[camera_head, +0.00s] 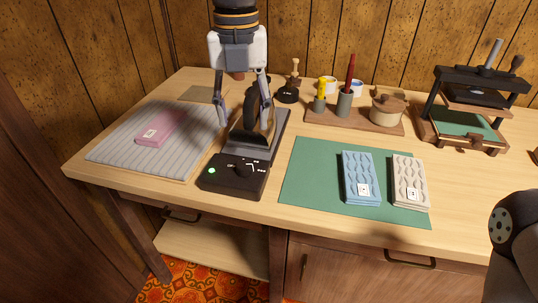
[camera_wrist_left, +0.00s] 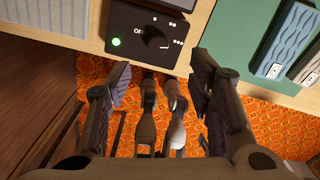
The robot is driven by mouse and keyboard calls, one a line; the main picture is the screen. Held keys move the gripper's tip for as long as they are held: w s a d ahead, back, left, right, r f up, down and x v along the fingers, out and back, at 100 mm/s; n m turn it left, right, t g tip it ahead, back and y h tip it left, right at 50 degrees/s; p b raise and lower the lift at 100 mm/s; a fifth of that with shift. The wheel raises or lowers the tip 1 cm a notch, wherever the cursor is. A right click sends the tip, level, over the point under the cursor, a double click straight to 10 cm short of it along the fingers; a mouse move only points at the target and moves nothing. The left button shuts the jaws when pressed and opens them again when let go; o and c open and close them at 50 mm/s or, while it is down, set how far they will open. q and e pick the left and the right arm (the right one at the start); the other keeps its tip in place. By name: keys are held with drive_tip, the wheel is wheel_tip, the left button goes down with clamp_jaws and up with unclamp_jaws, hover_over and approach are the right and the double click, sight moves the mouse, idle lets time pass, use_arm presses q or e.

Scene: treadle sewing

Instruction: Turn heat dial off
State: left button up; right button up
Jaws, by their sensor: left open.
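The black control box (camera_head: 233,178) sits near the table's front edge, with a lit green lamp (camera_head: 212,170) at its left. Its dark heat dial (camera_head: 243,170) also shows in the left wrist view (camera_wrist_left: 152,37), between a partly covered "OFF" label on the left and rows of white dots on the right. A white mark shows at the dial's lower right, on the dots' side. My left gripper (camera_head: 243,122) points down, open, above and behind the box. Its spread fingers (camera_wrist_left: 160,82) are apart from the dial. My right gripper is not in view.
A dark iron (camera_head: 252,108) on its stand (camera_head: 262,140) is close behind the box, beside my left fingers. A striped pad (camera_head: 120,150) with pink cloth (camera_head: 160,127) lies left. A green mat (camera_head: 312,180) with blue (camera_head: 357,165) and pale folded pieces lies right.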

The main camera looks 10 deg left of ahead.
sight(244, 165)
use_arm(q)
drive_tip(key=f, duration=0.1)
drive_tip(key=s+f, duration=0.1)
drive_tip(key=f, duration=0.1)
drive_tip(key=shift+s+a+f, duration=0.15)
drive_tip(key=shift+s+f, duration=0.2)
drive_tip(key=shift+f, duration=0.05)
drive_tip(key=f, duration=0.7)
drive_tip(key=shift+w, duration=0.2)
drive_tip(key=shift+c, duration=0.6)
clamp_jaws()
